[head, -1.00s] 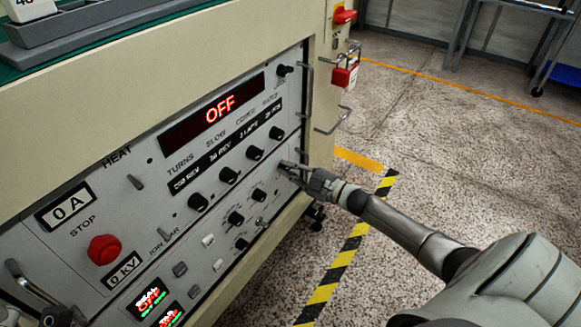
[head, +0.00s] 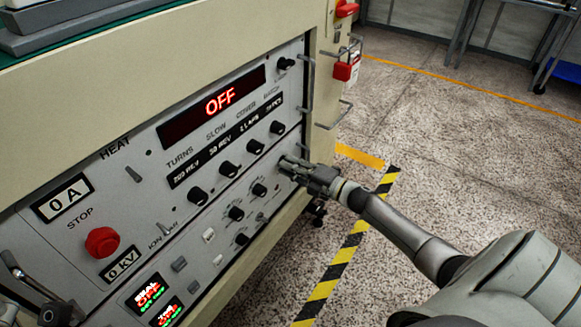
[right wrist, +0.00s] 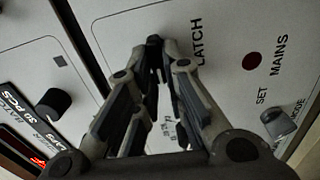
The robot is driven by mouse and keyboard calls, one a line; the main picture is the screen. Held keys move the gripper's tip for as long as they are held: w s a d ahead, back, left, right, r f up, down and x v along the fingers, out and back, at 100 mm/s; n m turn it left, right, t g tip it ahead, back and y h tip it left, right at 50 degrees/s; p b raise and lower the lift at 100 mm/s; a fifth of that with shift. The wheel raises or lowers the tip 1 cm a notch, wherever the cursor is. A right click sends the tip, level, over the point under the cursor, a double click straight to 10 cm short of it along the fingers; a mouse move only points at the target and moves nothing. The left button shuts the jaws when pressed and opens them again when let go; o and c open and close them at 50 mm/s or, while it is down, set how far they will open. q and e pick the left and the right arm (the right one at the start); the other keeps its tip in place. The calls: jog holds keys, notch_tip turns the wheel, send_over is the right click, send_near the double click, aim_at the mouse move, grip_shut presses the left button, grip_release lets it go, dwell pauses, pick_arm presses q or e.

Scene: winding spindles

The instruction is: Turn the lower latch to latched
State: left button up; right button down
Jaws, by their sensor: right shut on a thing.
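The gripper is shut on the small lower latch, which the fingertips hide in both views. I cannot read the latch's angle. At the bottom left corner of the head view, dark jointed parts that look like my left gripper (head: 60,312) are cut off by the edge; their opening cannot be told.
Black knobs (head: 228,169) sit just left of my right gripper, below the red OFF display (head: 219,101). A metal handle (head: 308,80) stands out above it. A red stop button (head: 102,241) is at left. The floor to the right is open.

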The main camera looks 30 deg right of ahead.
dwell(0.3)
jog(key=shift+f, duration=0.1)
jog(key=c, duration=1.5)
grip_release()
jog(key=shift+s, duration=0.1)
jog(key=v, duration=1.2)
